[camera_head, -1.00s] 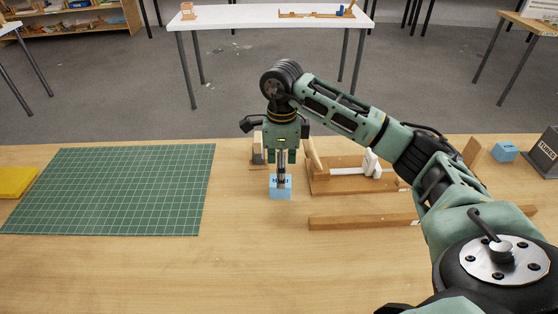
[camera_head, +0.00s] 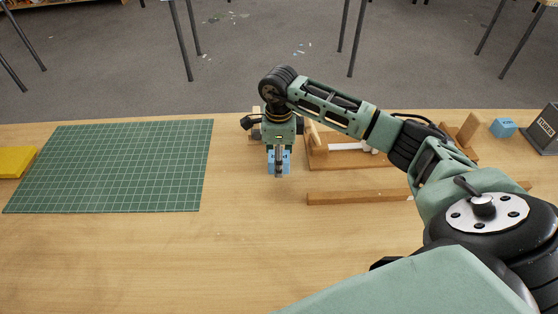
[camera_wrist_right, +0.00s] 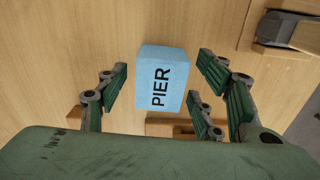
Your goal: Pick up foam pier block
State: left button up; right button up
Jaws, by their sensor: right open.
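A light blue foam pier block (camera_wrist_right: 162,78) marked "PIER" stands on the wooden table. In the right wrist view it lies between the open finger pairs of my right gripper (camera_wrist_right: 165,100), with a gap on both sides. In the head view my right gripper (camera_head: 279,168) points down at the block (camera_head: 287,161), which is mostly hidden behind it. Another blue block (camera_head: 503,127) sits at the right back of the table. My left gripper is not in view.
A green cutting mat (camera_head: 115,165) and a yellow pad (camera_head: 14,161) lie on the left. A wooden bar (camera_head: 358,197) and a wooden fixture (camera_head: 345,160) are right of the gripper. The front middle table is clear.

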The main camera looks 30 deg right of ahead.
jog(key=c, duration=0.8)
